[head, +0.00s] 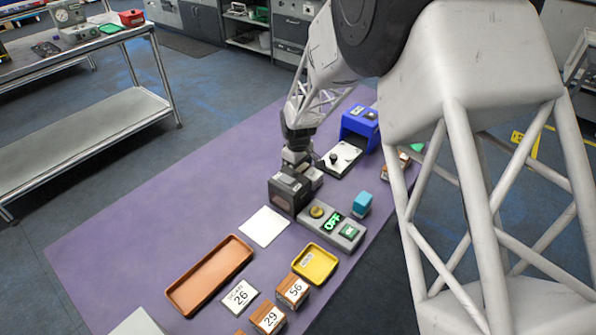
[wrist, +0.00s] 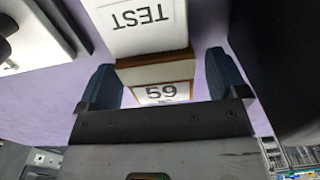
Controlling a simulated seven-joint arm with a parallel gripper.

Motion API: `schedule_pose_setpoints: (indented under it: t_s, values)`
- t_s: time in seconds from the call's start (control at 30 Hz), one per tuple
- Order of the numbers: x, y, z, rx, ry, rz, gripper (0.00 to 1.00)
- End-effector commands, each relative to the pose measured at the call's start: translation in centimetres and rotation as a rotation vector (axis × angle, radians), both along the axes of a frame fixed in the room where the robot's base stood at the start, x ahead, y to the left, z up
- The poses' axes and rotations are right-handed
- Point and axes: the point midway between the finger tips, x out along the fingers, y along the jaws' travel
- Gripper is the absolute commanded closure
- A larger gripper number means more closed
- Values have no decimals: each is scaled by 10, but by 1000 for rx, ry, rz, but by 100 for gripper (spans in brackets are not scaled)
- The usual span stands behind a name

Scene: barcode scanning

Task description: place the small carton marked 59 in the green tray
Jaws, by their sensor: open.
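The carton marked 59 (wrist: 160,92) shows in the wrist view between the two fingers of my gripper (wrist: 162,72). The fingers stand open at either side of it; whether they touch it I cannot tell. A white face with the upside-down word TEST (wrist: 140,24) lies just beyond the 59 label. In the head view my gripper (head: 302,174) is low over the purple mat, and I cannot make out the 59 carton there. A bit of green (head: 417,147) shows behind my arm at the right; it may be the green tray, mostly hidden.
A dark-faced grey box (head: 288,192) stands close to my gripper. Beside it are a white plate with a knob (head: 343,157), a blue housing (head: 360,124) and a button panel (head: 333,225). An orange tray (head: 209,274), a yellow tray (head: 315,263) and cartons marked 56 (head: 293,290) and 29 (head: 268,318) lie nearer.

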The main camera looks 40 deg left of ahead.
Motion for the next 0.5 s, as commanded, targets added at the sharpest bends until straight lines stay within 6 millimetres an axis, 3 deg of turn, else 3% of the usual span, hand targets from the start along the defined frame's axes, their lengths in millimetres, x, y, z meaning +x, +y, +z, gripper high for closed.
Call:
schedule_pose_setpoints:
  t_s: [0.07,0.4,0.5]
  values:
    - [0,0,0,0,0,0,13]
    - [0,0,0,0,0,0,65]
    - [0,0,0,0,0,0,71]
